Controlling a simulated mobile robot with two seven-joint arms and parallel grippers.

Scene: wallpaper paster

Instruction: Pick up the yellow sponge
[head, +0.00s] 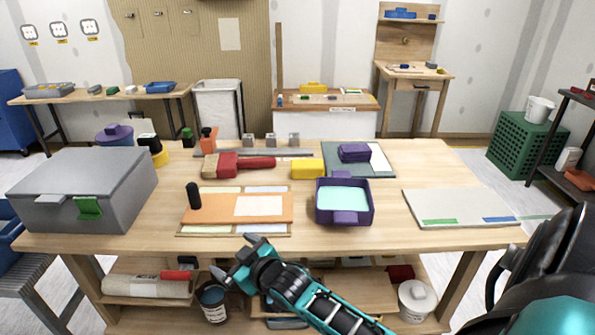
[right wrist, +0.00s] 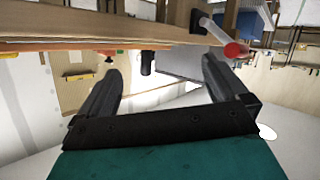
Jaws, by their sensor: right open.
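The yellow sponge (head: 307,168), a small yellow block, lies on the wooden workbench (head: 400,170) just left of the purple tray. My right gripper (head: 237,258) is low at the front edge of the bench, nearer to me and left of the sponge. It is open and empty. In the right wrist view its two dark fingers (right wrist: 162,88) stand wide apart with nothing between them, and the bench edge (right wrist: 100,44) shows beyond them. I cannot make out the sponge in that view. My left gripper is not in view.
A purple tray (head: 359,207) with pale liquid, an orange board (head: 215,206) with a dark upright handle, a red brush (head: 227,165), and a purple block (head: 354,153) surround the sponge. A grey toolbox (head: 82,188) stands left. A pale board (head: 460,207) lies right.

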